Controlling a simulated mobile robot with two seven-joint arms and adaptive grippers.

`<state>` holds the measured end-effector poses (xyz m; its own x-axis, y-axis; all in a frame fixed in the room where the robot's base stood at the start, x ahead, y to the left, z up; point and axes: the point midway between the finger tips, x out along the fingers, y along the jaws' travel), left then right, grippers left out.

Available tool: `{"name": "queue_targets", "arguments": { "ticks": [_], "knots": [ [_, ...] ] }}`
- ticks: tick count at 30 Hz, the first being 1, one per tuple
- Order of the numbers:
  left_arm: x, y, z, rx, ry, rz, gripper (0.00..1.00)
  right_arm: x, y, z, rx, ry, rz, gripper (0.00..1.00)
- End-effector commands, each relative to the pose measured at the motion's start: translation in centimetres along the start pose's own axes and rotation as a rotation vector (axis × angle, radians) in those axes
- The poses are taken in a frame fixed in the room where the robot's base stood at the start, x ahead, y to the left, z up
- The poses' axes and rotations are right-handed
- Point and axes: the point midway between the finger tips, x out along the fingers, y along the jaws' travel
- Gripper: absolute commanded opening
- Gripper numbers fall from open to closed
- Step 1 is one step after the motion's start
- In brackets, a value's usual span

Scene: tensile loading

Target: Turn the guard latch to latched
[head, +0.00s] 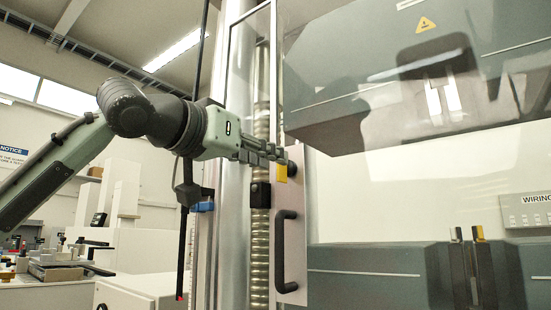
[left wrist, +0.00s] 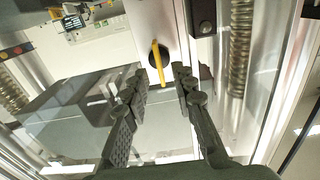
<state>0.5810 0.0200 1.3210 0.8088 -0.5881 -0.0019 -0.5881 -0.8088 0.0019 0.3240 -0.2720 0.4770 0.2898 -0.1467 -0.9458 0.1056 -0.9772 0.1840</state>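The guard latch is a yellow lever on a black round hub (left wrist: 165,53), mounted on a pale plate of the guard door. In the left wrist view the yellow lever (left wrist: 158,66) points along the gripper's reach, slightly tilted. In the head view only part of the yellow lever (head: 281,173) shows, just below the fingers. My left gripper (left wrist: 160,72) is open, with one finger on each side of the lever and visible gaps. It also shows in the head view (head: 284,160), coming in from the left at the latch. My right gripper is not in view.
A black door handle (head: 284,251) is below the latch. A black block (head: 260,195) and a ribbed screw column (head: 259,250) stand just left of it. The large grey crosshead (head: 410,90) is behind the clear guard. A lower grip (head: 475,270) stands at right.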

Motion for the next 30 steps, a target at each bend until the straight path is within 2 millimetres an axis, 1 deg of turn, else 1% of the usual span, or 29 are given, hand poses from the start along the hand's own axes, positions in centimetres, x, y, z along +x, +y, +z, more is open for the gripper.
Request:
{"name": "queue_targets", "arguments": {
  "ticks": [1, 3, 6, 10, 16, 22, 30],
  "knots": [
    [0.8, 0.1, -0.1, 0.000, -0.001, 0.001, 0.26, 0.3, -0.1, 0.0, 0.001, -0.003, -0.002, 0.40],
    [1.6, 0.0, -0.1, 0.000, 0.000, 0.000, 0.26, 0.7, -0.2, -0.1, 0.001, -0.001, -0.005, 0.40],
    [2.4, 0.0, -0.1, 0.000, 0.001, 0.000, 0.26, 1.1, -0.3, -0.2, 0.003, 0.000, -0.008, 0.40],
    [2.9, 0.0, 0.0, 0.001, 0.001, 0.000, 0.26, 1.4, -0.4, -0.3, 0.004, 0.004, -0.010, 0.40],
    [2.9, 0.0, 0.0, 0.001, 0.001, 0.000, 0.26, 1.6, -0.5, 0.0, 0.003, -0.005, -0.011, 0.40],
    [2.8, 0.0, 0.0, 0.001, 0.001, 0.000, 0.01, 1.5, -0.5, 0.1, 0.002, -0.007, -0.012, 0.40],
    [2.8, 0.0, 0.0, 0.000, 0.001, 0.000, 0.00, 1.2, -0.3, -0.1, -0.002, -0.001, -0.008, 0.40]
  ]
}}
